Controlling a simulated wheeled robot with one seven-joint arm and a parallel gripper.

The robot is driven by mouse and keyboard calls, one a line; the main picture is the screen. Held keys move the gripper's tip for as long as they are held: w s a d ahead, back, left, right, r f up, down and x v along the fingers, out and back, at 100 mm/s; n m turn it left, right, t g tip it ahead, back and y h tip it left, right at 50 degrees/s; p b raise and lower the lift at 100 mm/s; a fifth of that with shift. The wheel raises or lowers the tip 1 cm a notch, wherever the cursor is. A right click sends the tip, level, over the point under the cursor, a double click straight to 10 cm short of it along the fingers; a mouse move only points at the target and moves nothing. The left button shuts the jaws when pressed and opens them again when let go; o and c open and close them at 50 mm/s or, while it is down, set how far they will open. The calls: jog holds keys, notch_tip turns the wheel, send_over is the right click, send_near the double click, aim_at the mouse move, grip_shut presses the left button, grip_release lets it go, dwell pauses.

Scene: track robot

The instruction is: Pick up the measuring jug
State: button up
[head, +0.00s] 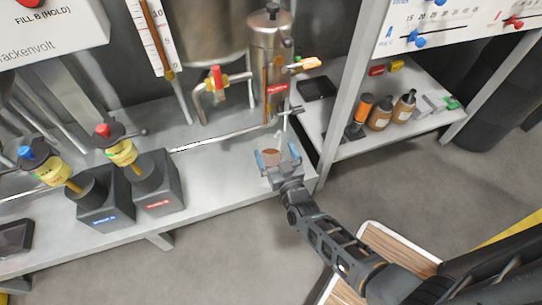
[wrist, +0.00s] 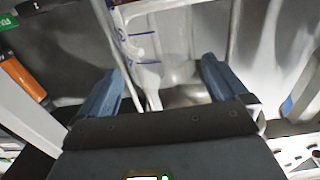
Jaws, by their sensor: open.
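The measuring jug (wrist: 143,42) is clear, with blue graduation marks. It shows in the wrist view beyond and between the blue fingers, its top cut off by the picture edge. In the head view the jug (head: 272,153) is small and partly hidden by my gripper, with something brownish showing there, on the grey bench near its right end. My gripper (head: 277,155) is open, its two blue fingers to either side of the jug. In the wrist view the gripper (wrist: 162,68) shows a gap around the jug. I cannot tell whether either finger touches it.
A metal vessel (head: 270,50) with red and orange taps stands behind. Two dark blocks with yellow-collared valves (head: 158,185) stand at left on the bench (head: 225,165). A shelf (head: 365,145) with bottles (head: 381,113) lies right, past a grey upright post (head: 350,80).

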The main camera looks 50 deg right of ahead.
aim_at(267, 135)
jog(key=b+x, duration=0.1)
jog(key=x, duration=0.3)
jog(key=shift+w, duration=0.15)
jog(key=shift+r, duration=0.1)
jog(key=c, duration=1.6)
jog(key=shift+r, duration=0.1)
